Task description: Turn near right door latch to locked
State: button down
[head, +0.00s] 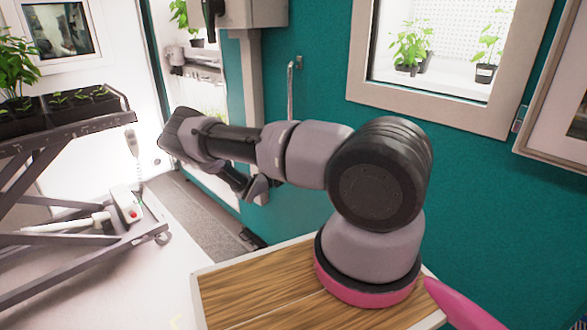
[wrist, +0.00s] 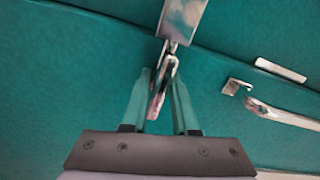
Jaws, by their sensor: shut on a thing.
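The latch is a shiny metal lever (wrist: 158,98) hanging from a metal mount (wrist: 183,18) on the teal surface in the wrist view. My gripper (wrist: 162,78) has one finger on each side of the lever and is shut on it. The lever runs from the mount back between the fingers, slightly tilted. In the head view my gripper (head: 262,189) is small, close to the teal wall beyond my folded arm. The latch cannot be made out there.
A metal bar handle (wrist: 285,117) and a small bracket (wrist: 236,87) lie to the right in the wrist view. In the head view, a cart with plants (head: 60,125) stands left. A window (head: 435,50) is in the teal wall. Floor is clear between cart and wall.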

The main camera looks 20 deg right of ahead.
jog(key=c, duration=0.7)
grip_release()
jog(key=v, duration=1)
jog(key=shift+s+a, duration=0.15)
jog(key=shift+a, duration=0.2)
